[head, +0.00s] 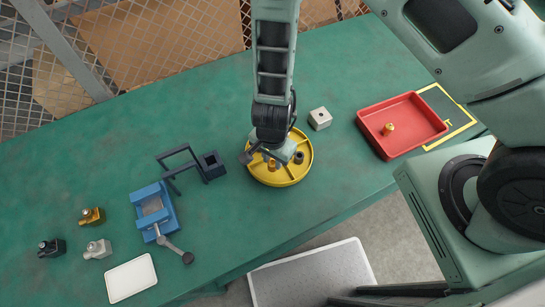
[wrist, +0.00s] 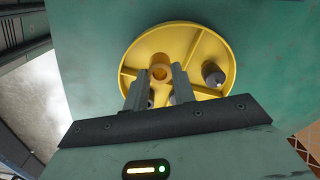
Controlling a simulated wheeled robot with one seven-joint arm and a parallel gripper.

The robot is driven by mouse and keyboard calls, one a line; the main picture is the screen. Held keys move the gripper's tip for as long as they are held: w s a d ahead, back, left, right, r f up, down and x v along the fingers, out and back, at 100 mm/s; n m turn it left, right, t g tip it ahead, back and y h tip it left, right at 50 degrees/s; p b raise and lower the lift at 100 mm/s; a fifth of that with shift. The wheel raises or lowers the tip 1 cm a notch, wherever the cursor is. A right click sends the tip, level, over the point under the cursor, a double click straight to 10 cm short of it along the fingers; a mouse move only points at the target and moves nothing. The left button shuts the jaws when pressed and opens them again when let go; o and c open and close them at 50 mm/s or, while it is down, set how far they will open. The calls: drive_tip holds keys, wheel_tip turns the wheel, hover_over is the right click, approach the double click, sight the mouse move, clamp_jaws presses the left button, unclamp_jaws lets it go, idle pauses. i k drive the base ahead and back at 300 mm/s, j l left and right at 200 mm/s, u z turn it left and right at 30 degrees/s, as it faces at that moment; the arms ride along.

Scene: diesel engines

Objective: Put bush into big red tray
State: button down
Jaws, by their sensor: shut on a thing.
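My gripper (head: 268,153) points down over the round yellow divided tray (head: 286,181). Its fingers are shut on a copper-coloured bush (wrist: 160,67), which sits between the fingertips in the wrist view, within or just above the yellow tray. The bush also shows beside the gripper in the head view (head: 272,164). A dark grey bush (wrist: 213,75) stands in another compartment at the right. Other parts are partly hidden behind the fingers. The big red tray (head: 424,139) lies to the right on the green table, with one orange-copper bush (head: 389,128) in it.
A pale block (head: 320,118) stands between the yellow and red trays. A dark bracket-like frame (head: 211,167) and a blue vise (head: 153,211) are to the left. Several small fittings (head: 92,217) and a white tray (head: 131,278) lie farther left.

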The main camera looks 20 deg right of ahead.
sight(411, 121)
drive_tip(key=i+l+z, duration=0.1)
drive_tip(key=l+z, duration=0.15)
drive_tip(key=i+l+z, duration=0.1)
drive_tip(key=l+z, duration=0.15)
drive_tip(key=l, duration=0.2)
drive_tip(key=i+l+z, duration=0.25)
drive_tip(key=k+l, duration=0.1)
